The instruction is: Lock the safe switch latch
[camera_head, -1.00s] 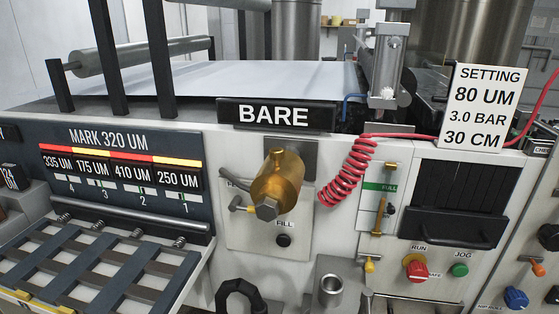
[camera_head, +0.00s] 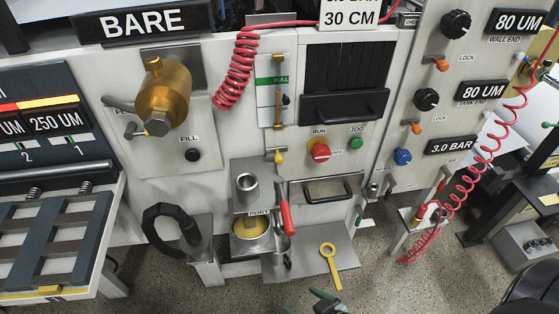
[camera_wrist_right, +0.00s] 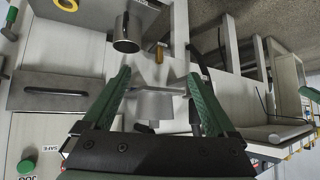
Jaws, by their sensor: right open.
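The red switch knob (camera_head: 319,152) with a yellow base sits under the RUN label on the white panel, left of the green JOG button (camera_head: 356,143). A SAFE label is partly visible beside it, and shows at lower left in the right wrist view (camera_wrist_right: 51,150). I cannot make out a separate latch. My right gripper (camera_head: 326,302) shows only as dark green tips at the bottom edge, below and apart from the switch. In the right wrist view, its green fingers (camera_wrist_right: 158,88) are spread, with a grey stepped metal part (camera_wrist_right: 155,105) beyond and between them; nothing is gripped.
A drawer handle (camera_head: 324,190) lies below the switch. A coiled red hose (camera_head: 470,190) hangs at right.

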